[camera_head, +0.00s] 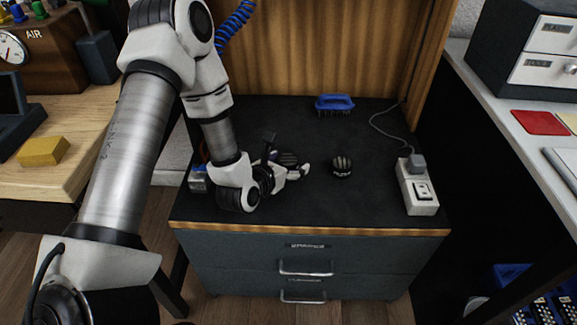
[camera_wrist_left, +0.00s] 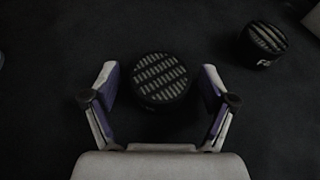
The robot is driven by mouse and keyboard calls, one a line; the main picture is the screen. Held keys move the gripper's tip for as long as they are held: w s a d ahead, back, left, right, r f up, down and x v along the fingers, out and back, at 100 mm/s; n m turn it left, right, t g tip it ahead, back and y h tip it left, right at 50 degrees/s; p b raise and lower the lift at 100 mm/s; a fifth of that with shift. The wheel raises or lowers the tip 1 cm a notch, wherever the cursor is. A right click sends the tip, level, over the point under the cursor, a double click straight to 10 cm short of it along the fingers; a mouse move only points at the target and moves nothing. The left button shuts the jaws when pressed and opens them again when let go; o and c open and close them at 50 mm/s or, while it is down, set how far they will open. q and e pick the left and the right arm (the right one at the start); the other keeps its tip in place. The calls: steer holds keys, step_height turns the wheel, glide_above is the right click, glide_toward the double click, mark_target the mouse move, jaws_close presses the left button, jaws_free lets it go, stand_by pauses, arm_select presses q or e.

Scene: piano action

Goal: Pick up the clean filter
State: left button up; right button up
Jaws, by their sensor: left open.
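Two round black filters with pale pleated tops stand on the dark worktop. One filter (camera_wrist_left: 160,82) is between the fingers of my left gripper (camera_wrist_left: 160,90), with a gap on each side in the left wrist view. In the head view this filter (camera_head: 289,158) is partly hidden by the gripper (camera_head: 292,171). The other filter (camera_wrist_left: 264,44) has white lettering on its side and stands apart, to the right in the head view (camera_head: 342,166). The left gripper is open. I cannot tell from the lettering which filter is the clean one. My right gripper is not in view.
The worktop (camera_head: 305,212) is clear in front of the filters. A blue brush (camera_head: 334,103) lies at the back. A white power strip (camera_head: 416,188) with a cable is at the right. A wooden panel (camera_head: 320,50) stands behind.

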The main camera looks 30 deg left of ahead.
arm_select(q)
steer(key=c, duration=1.2)
steer(key=shift+r, duration=0.15)
